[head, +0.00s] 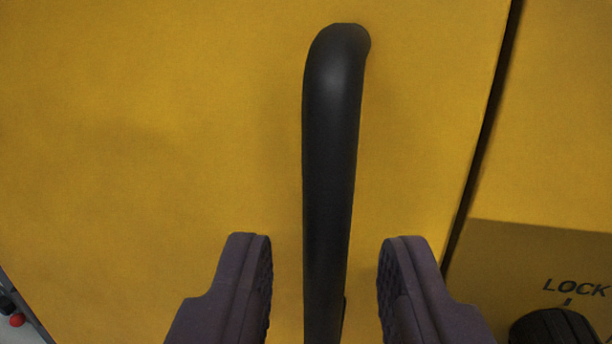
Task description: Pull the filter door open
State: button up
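The filter door (160,130) is a yellow panel that fills most of the head view. Its black bar handle (332,140) runs up and down near the door's right edge, with its top end bending into the panel. My gripper (325,250) is open, one dark finger on each side of the handle's lower part. A gap shows between each finger and the handle. The handle's lower end is out of view.
A dark seam (487,125) runs along the door's right edge. Right of it is another yellow panel (560,120) with a plate marked LOCK (576,288) and a black round knob (553,328). A red button (16,320) shows at the lower left.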

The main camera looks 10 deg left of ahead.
jog(key=shift+w+a+p, duration=0.2)
jog(key=shift+w+p, duration=0.1)
jog(key=shift+w, duration=1.15)
grip_shut()
jog(key=shift+r, duration=0.1)
